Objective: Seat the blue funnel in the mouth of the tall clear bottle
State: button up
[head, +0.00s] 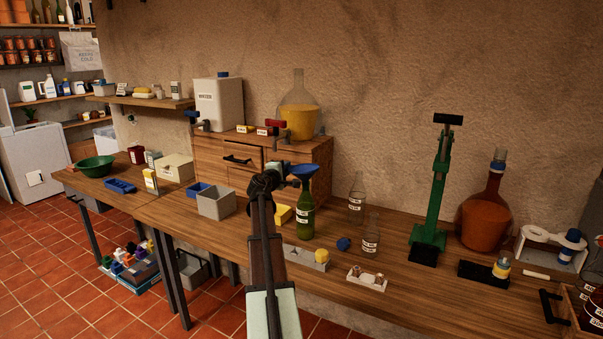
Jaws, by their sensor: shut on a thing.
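The blue funnel (303,171) is upright, with its wide cone facing up. My gripper (284,172) is shut on the funnel at its left side. The funnel appears right over the neck of a green bottle (305,217); I cannot tell whether its stem is inside that bottle. A tall clear bottle (356,200) with a white label stands upright to the right, nearer the wall, apart from the funnel. A second clear bottle (371,234), also labelled, stands in front of it. My wrist and arm hide part of the bench left of the green bottle.
A small wooden drawer cabinet (320,160) stands behind the funnel, with a large jug of yellow liquid (299,118) on top. A green press (432,200) stands right of the clear bottles. A blue knob-like piece (343,244) and a small white rack (367,281) lie in front.

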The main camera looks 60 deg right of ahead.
jog(key=shift+r, duration=0.1)
grip_shut()
notch_tip(320, 180, up, 10)
jog(key=shift+f, duration=0.1)
dwell(0.4)
